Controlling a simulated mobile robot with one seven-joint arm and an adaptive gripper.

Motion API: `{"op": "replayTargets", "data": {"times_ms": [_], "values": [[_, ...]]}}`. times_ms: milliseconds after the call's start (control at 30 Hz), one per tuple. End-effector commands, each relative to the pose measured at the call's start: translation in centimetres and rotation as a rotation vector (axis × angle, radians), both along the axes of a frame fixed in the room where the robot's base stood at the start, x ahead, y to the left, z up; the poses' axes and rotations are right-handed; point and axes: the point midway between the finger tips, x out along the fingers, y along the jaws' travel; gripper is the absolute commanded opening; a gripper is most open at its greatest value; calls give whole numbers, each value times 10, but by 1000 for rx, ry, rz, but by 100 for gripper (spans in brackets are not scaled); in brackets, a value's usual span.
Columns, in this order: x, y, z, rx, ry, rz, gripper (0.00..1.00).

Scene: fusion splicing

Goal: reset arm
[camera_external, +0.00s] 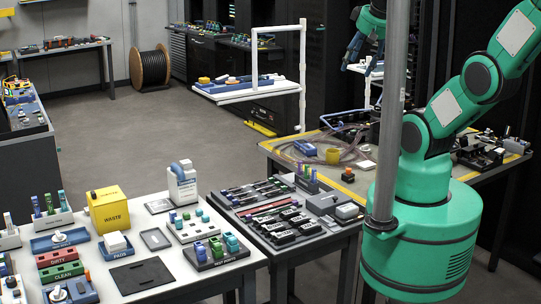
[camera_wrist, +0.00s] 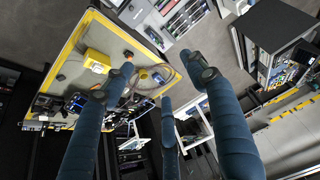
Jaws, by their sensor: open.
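My green arm (camera_external: 455,105) rises from its round base at the right of the external view and bends over the top edge. My gripper (camera_external: 361,62) hangs high at the top, its dark fingers spread and empty, well above the tables; a grey pole hides part of the space beside it. In the wrist view my gripper (camera_wrist: 160,75) shows as several dark blue fingers standing apart with nothing between them. The yellow-edged table shows far off beyond the fingers at the left.
A white table (camera_external: 150,282) holds a yellow waste box (camera_external: 109,209), trays and bottles. A dark table (camera_external: 270,240) with tools adjoins it. The yellow-edged table (camera_external: 330,180) carries cables and a yellow cup (camera_external: 332,156). A cable reel (camera_external: 150,68) stands behind. Open floor lies between.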

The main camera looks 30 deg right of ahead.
Motion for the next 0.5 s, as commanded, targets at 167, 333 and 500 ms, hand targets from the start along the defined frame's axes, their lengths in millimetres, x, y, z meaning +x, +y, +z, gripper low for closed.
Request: {"op": "replayTargets", "data": {"times_ms": [167, 333, 500], "values": [[0, 0, -12, 0, 0, 0, 57], [0, 0, -32, 0, 0, 1, 57], [0, 0, -47, 0, 1, 1, 57]]}}
